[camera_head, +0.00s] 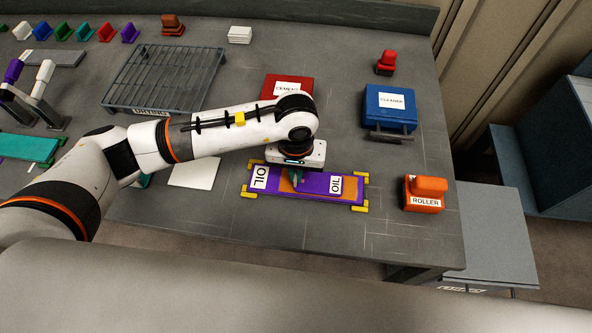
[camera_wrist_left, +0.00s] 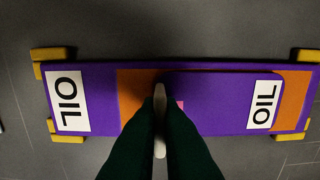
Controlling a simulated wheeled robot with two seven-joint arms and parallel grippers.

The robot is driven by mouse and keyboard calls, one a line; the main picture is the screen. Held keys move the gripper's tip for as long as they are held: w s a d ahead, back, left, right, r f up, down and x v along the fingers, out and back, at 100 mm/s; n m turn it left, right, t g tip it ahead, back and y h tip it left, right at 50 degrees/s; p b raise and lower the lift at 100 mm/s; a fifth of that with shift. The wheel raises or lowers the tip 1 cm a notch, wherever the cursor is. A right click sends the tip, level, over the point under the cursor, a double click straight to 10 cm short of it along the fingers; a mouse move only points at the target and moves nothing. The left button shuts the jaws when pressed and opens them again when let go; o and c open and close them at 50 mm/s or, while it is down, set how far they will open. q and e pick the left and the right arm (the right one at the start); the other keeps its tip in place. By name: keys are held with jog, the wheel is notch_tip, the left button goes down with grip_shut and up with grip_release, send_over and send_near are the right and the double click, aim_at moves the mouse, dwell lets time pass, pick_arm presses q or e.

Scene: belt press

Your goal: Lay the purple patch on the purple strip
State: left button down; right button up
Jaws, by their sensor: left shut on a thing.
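The purple strip (camera_head: 274,180) lies flat in yellow corner holders, with an OIL label at its left end and an orange area on top. The purple patch (camera_head: 317,183), with its own OIL label, is over the orange area. My left gripper (camera_head: 297,180) is shut on the patch near its left end. In the left wrist view the patch (camera_wrist_left: 215,95) lines up lengthwise with the strip (camera_wrist_left: 102,100). Orange shows beyond the patch at both ends. The fingers hide the patch's left edge, and I cannot tell whether it touches the strip. My right gripper is not in view.
An orange roller (camera_head: 424,195) stands right of the strip. The red cement box (camera_head: 272,85) and blue cleaner box (camera_head: 390,107) are behind. A white sheet (camera_head: 195,173) lies left of the strip, and a grey rack (camera_head: 165,78) is at the back left.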

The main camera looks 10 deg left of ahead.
pick_arm(q)
jog(key=shift+f, duration=0.1)
jog(key=c, duration=1.5)
grip_release()
notch_tip(320, 180, up, 12)
jog(key=shift+r+b, duration=0.1)
jog(key=shift+b, duration=1.1)
